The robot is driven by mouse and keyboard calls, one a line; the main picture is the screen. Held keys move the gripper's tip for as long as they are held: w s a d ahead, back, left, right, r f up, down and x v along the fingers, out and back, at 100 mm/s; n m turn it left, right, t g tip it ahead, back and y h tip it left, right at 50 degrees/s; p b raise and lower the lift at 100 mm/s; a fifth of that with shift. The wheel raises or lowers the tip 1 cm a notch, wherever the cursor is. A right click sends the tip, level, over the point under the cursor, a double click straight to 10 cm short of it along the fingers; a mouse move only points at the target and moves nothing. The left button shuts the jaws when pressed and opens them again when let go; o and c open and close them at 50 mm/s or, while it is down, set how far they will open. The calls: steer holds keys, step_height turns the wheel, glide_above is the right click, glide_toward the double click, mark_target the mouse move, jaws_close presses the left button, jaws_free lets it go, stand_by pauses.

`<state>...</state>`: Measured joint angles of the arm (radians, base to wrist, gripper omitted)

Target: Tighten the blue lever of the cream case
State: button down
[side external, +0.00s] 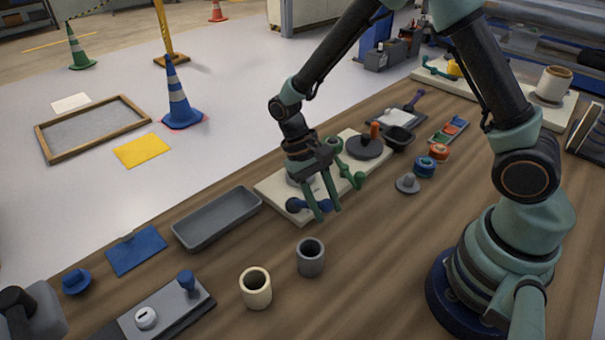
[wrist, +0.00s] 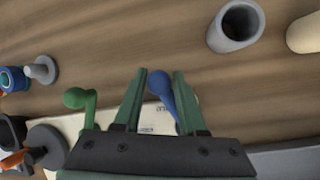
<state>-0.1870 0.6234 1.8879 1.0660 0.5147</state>
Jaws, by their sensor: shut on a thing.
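The cream case (side external: 268,188) is a flat pale slab lying on the wooden bench; part of it also shows in the wrist view (wrist: 68,125). Its blue lever (side external: 294,205) has a round knob and sits near the end of the case closer to the grey tray. My gripper (side external: 328,211) points down over that end. In the wrist view the blue lever (wrist: 161,86) lies between the two green fingers, and my gripper (wrist: 160,80) is shut on it. The lever's pivot is hidden behind my gripper. A green lever (side external: 358,180) stands nearby on the case.
A grey cup (side external: 311,262) and a cream cup (side external: 255,292) stand in front of the case. A long grey tray (side external: 217,222) lies to its left. A grey knobbed piece (side external: 407,184) and blue and orange rollers (side external: 425,167) are to the right. Bench right of the cups is clear.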

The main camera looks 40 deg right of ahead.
mark_target(301, 203)
steer(key=shift+a+m, duration=0.45)
steer(key=shift+m, duration=0.25)
steer(key=c, duration=0.5)
jaws_free()
steer(key=v, duration=1.2)
steer(key=shift+s+r, duration=0.15)
